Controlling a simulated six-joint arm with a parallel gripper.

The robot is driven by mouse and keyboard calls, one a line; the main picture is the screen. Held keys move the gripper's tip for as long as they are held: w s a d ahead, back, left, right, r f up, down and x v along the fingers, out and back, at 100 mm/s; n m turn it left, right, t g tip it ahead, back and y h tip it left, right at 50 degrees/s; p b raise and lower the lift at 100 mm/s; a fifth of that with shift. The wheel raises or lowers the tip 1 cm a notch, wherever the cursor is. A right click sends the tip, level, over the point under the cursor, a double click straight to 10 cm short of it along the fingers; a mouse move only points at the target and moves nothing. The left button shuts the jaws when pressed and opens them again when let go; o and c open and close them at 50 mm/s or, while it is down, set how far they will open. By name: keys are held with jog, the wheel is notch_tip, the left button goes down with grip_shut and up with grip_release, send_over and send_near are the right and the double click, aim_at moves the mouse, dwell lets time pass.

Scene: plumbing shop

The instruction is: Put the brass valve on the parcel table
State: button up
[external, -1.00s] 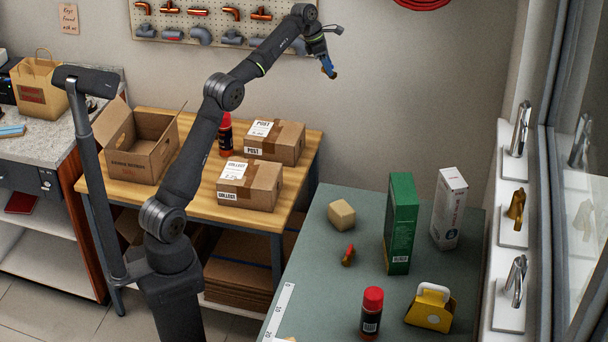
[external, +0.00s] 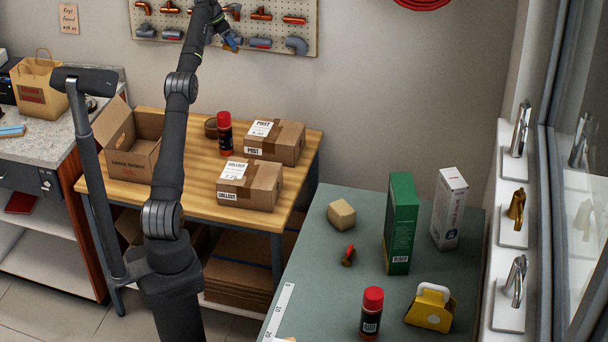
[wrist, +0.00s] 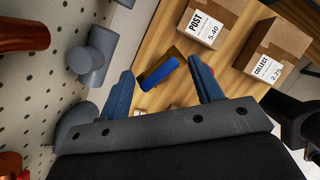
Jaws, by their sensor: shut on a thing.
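My gripper (external: 230,41) is high near the pegboard, left of the parcels in the external view. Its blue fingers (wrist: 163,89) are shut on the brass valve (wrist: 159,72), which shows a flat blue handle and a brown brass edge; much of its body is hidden. The parcel table (external: 188,178) is the wooden table, below and nearer the camera than my gripper. A second small brass piece with a red handle (external: 348,256) lies on the green table.
The parcel table carries an open carton (external: 135,157), a red-capped can (external: 225,133), a brown ring (external: 210,127), the POST parcel (external: 274,143) and the COLLECT parcel (external: 250,185). The pegboard (external: 180,22) with fittings is close behind my gripper.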

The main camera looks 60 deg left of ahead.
jog(key=shift+w+d+f, duration=0.15)
jog(key=shift+d+f, duration=0.05)
jog(key=shift+f, duration=0.5)
send_over(240, 136)
jog(key=s, duration=0.2)
notch_tip(240, 136, down, 37)
jog(key=shift+a+f, duration=0.1)
jog(key=shift+a, duration=0.05)
jog(key=shift+f, duration=0.2)
jog(key=o, duration=1.1)
jog(key=shift+c, duration=0.2)
jog(key=shift+r, duration=0.1)
jog(key=v, duration=1.2)
